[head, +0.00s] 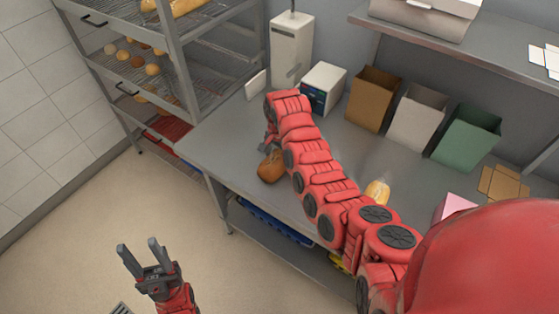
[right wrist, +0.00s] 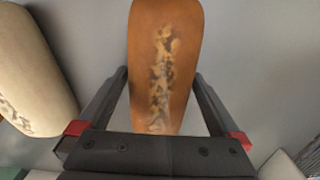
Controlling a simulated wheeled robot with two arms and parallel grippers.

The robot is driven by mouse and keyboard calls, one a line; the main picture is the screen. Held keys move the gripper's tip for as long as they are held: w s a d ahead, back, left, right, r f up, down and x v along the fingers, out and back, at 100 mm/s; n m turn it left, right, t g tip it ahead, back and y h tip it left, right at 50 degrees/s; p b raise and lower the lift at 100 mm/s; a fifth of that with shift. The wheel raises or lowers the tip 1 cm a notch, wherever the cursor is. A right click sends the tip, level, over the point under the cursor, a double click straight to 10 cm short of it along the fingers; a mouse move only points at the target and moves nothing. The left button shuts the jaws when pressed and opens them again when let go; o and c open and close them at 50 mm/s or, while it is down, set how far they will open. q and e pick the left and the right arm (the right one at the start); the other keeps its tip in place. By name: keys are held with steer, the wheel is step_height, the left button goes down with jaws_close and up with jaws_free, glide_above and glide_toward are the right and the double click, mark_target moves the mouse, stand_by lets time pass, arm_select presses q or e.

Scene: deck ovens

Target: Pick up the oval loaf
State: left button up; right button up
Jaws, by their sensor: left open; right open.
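A brown oval loaf (head: 271,166) with a pale, floury score lies on the grey table near its left front edge. In the right wrist view the loaf (right wrist: 163,65) runs lengthwise between the two fingers. My right gripper (right wrist: 160,80) is open, with one finger on each side of it; I cannot tell whether they touch it. In the head view my right gripper (head: 270,138) is at the loaf's far side, partly hidden by my arm. My left gripper (head: 138,245) is open and empty over the floor, away from the table.
A pale loaf (right wrist: 28,75) lies left of the brown one in the right wrist view. A golden loaf (head: 377,192) sits right of my arm. Several open boxes (head: 416,117) stand at the back. A rack (head: 165,60) with bread stands left.

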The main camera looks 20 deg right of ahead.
steer(key=shift+c, duration=0.2)
steer(key=c, duration=1.3)
